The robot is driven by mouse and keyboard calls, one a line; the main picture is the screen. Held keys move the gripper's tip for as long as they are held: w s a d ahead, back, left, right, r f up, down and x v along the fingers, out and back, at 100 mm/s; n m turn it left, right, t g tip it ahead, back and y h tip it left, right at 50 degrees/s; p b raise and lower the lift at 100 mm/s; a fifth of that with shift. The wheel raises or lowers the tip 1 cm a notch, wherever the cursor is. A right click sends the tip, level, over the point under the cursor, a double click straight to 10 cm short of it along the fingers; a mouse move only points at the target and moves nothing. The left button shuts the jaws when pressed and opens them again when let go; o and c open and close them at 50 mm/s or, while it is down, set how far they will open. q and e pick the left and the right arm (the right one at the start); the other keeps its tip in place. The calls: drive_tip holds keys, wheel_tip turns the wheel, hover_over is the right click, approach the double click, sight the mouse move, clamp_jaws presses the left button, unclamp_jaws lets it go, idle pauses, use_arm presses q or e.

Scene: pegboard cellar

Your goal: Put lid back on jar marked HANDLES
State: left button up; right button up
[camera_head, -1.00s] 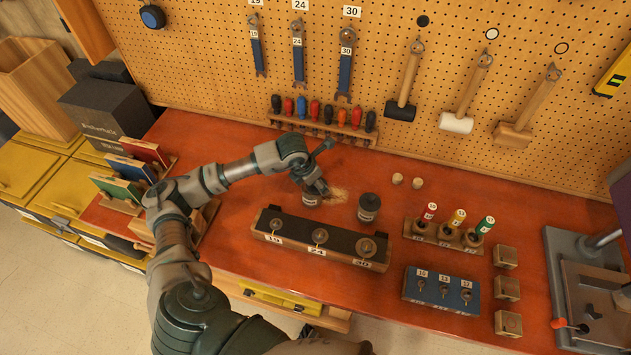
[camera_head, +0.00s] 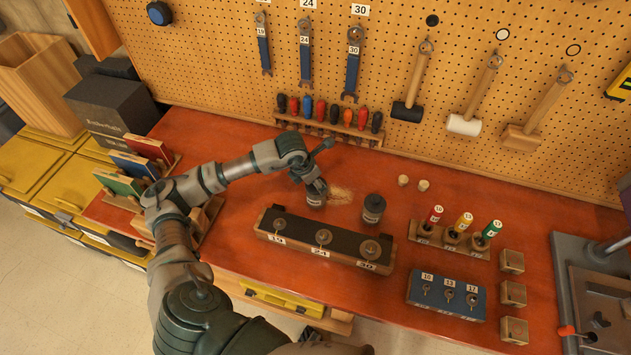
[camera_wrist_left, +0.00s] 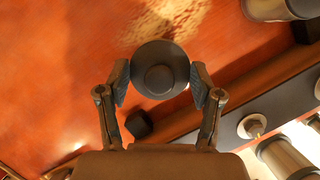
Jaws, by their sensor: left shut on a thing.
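My left gripper (camera_head: 316,187) reaches down over a small labelled jar (camera_head: 315,202) on the orange bench. In the left wrist view its fingers (camera_wrist_left: 159,85) are shut on the rim of a round dark lid with a central knob (camera_wrist_left: 160,76). The lid covers whatever is beneath it, so I cannot tell whether it is seated on the jar. A second labelled jar (camera_head: 372,213) with a dark lid stands to the right. The jar labels are too small to read. My right gripper is not in view.
A long wooden block with numbered places (camera_head: 310,248) lies in front of the jars. A screwdriver rack (camera_head: 330,130) is behind. A pale scattered patch (camera_head: 341,193) and two small light pieces (camera_head: 413,183) lie nearby.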

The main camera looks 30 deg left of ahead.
use_arm(q)
drive_tip(key=shift+d, duration=0.1)
idle(0.5)
idle(0.3)
drive_tip(key=o, duration=1.3)
drive_tip(key=shift+r, duration=0.15)
drive_tip(key=shift+r+p, duration=1.8)
drive_tip(key=shift+r, duration=1.6)
clamp_jaws()
drive_tip(key=shift+f, duration=0.15)
